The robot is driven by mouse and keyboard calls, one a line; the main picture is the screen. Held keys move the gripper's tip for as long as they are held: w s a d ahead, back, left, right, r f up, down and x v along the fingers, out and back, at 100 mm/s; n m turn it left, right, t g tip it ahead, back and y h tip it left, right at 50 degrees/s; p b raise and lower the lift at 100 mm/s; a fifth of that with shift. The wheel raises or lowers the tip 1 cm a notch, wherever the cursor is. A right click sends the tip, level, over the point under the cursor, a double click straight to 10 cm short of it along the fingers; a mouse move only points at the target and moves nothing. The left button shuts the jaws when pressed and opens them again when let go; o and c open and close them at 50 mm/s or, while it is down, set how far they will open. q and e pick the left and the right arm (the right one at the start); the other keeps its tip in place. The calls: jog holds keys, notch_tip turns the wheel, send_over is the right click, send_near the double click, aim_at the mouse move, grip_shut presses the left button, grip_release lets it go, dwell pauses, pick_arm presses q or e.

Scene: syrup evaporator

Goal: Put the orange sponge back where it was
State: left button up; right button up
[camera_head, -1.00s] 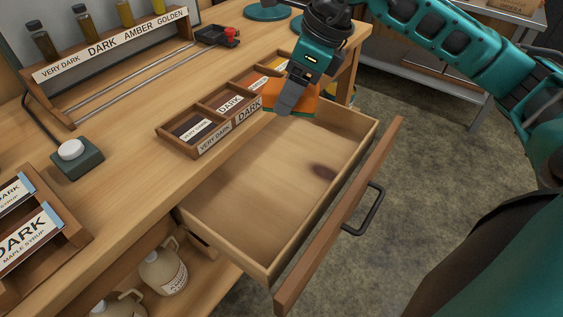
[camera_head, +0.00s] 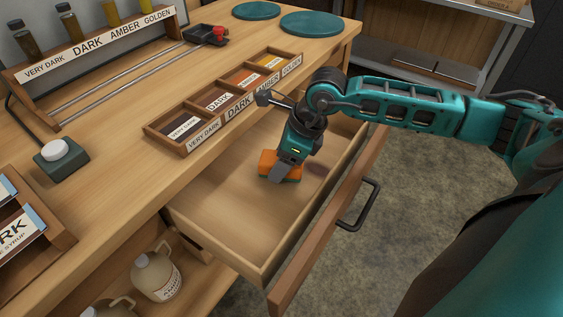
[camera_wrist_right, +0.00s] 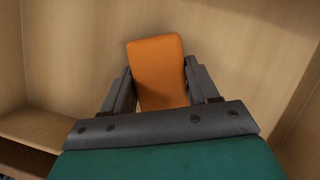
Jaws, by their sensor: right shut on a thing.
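The orange sponge (camera_head: 266,163) is between the fingers of my right gripper (camera_head: 279,172), inside the open drawer (camera_head: 225,215). The right gripper is shut on it and points down. In the right wrist view the sponge (camera_wrist_right: 157,70) sits between both fingers of the right gripper (camera_wrist_right: 158,85), with the pale drawer wood around it. A green layer shows at the sponge's lower edge in the head view. I cannot tell whether the sponge touches the drawer floor. My left gripper is not in view.
The drawer front with its dark handle (camera_head: 358,205) stands out from the wooden bench. A divided label tray (camera_head: 180,149) lies on the bench by the drawer. Two teal discs (camera_head: 311,24) lie at the back. The drawer's front left part is empty.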

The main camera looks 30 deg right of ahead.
jog(key=shift+f, duration=0.45)
jog(key=o, duration=1)
jog(key=shift+f, duration=0.1)
jog(key=p+v, duration=0.1)
jog(key=v, duration=1.1)
